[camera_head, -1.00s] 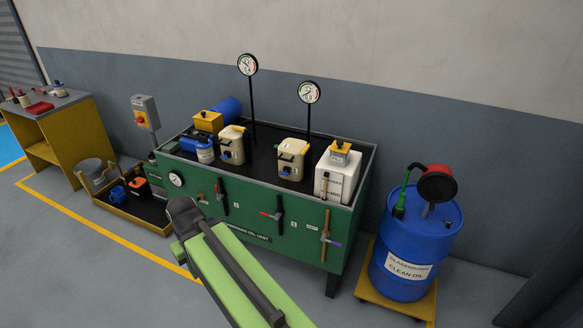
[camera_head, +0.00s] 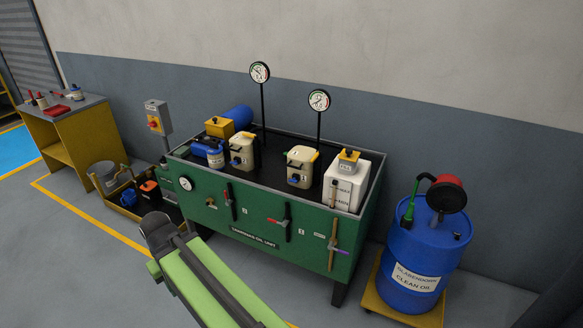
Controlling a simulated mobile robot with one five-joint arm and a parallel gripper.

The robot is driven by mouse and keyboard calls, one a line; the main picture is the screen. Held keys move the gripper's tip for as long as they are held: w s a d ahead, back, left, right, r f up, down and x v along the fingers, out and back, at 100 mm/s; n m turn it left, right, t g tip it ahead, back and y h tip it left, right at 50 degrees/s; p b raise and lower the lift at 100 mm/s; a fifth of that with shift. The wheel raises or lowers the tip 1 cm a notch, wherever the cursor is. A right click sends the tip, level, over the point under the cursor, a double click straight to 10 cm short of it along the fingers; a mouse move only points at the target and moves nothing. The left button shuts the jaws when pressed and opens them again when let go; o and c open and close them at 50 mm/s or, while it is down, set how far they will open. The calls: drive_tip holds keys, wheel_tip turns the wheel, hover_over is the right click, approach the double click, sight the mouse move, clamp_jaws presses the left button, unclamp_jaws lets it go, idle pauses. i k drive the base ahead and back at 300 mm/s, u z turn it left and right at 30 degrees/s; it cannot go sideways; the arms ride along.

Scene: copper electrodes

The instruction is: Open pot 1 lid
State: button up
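Two beige pots with yellowish tops and blue fittings stand in the black tray top of the green oil unit (camera_head: 262,222). The left pot (camera_head: 243,152) and the right pot (camera_head: 301,168) both look closed. Their number labels are too small to read surely, so I cannot tell which is pot 1. My green arm reaches up from the bottom. Its dark end, with my gripper (camera_head: 154,228), is in front of the unit's lower left, well apart from the pots. The fingers are not clear enough to show open or shut.
A white container (camera_head: 345,185) stands at the tray's right end. Two gauges on thin posts (camera_head: 260,73) (camera_head: 319,100) rise behind the pots. Levers (camera_head: 285,222) stick out of the unit's front. A blue drum (camera_head: 425,255) stands at right. A low bin (camera_head: 165,212) sits at left.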

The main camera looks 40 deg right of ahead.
sight(300, 158)
drive_tip(key=i, duration=0.95)
